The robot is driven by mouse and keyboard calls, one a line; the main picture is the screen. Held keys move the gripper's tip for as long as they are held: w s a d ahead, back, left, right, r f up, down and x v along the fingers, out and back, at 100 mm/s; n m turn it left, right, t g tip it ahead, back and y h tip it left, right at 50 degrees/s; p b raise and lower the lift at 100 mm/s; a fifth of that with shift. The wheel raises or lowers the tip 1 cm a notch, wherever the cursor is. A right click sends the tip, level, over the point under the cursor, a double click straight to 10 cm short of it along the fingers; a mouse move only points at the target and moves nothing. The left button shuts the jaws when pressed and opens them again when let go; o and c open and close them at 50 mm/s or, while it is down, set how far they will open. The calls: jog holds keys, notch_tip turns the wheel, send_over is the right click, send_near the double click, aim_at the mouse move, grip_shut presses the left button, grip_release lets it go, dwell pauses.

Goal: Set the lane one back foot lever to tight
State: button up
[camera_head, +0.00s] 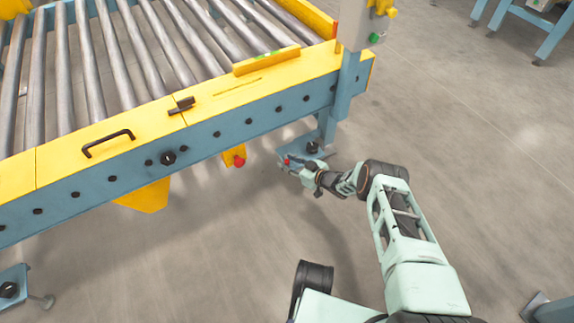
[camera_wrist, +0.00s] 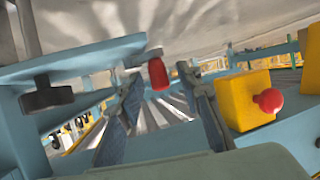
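A blue foot plate (camera_head: 316,157) with a black knob (camera_head: 312,147) sits at the bottom of the conveyor's right leg. A small red-tipped lever (camera_head: 287,161) shows at its near left side. In the wrist view the lever's red end (camera_wrist: 157,74) appears between my fingers, and the black knob (camera_wrist: 46,95) is to the left. My gripper (camera_head: 299,167) is beside this foot, low near the floor. In the wrist view its two fingers (camera_wrist: 160,82) are apart, on either side of the red end. I cannot tell whether either finger touches it.
A yellow box with a red button (camera_head: 238,160) hangs under the conveyor rail; it also shows in the wrist view (camera_wrist: 245,102). The roller conveyor's blue side (camera_head: 215,140) stands above and left. Another foot (camera_head: 12,288) is at lower left.

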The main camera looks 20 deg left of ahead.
jog(key=shift+w+a+f, duration=0.15)
jog(key=shift+w+a, duration=0.05)
jog(key=shift+a, duration=0.15)
grip_shut()
